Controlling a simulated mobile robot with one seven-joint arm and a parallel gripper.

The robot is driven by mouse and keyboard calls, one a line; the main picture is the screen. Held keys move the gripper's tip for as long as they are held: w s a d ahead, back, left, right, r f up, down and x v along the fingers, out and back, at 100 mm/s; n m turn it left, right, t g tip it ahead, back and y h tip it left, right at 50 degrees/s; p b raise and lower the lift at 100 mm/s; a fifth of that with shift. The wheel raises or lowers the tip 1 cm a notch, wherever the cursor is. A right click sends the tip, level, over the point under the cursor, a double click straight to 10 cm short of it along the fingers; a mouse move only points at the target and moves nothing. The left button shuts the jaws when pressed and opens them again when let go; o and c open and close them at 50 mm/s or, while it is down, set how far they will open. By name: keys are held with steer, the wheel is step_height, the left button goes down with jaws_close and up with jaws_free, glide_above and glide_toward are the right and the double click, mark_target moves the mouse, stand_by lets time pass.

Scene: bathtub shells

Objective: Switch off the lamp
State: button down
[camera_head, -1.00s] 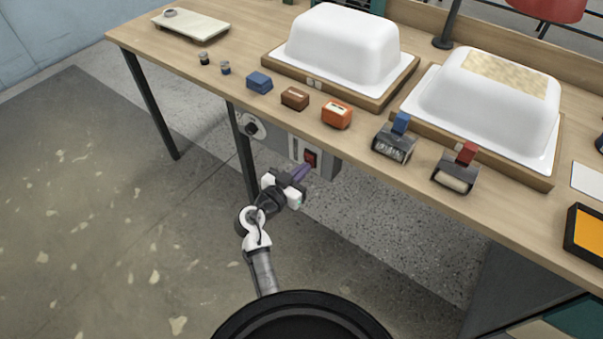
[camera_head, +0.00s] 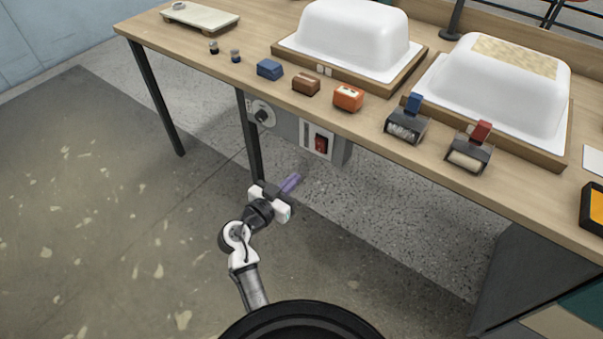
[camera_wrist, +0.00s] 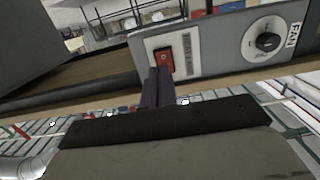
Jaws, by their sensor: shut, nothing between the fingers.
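A red rocker switch (camera_head: 321,143) sits in a pale plate on the grey control box (camera_head: 342,152) under the table's front edge. The wrist view shows the switch (camera_wrist: 164,60) beside a label too blurred to read surely. I cannot tell which way the rocker is pressed. My gripper (camera_head: 294,180), with purple fingers, is shut and empty, below and left of the switch and apart from it. In the wrist view, the fingertips (camera_wrist: 159,72) overlap the switch's lower edge in the picture. The lamp itself cannot be clearly made out.
A round dial (camera_head: 262,114), labelled FAN in the wrist view, is left of the switch. A table leg (camera_head: 250,140) stands close behind my gripper. White tub shells (camera_head: 355,35) and small blocks (camera_head: 348,97) are on the table (camera_head: 180,50). Open floor lies left.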

steer(key=shift+f+b+v, duration=0.2)
steer(key=shift+v, duration=0.85)
steer(key=shift+f+b+v, duration=0.2)
steer(key=shift+v, duration=0.85)
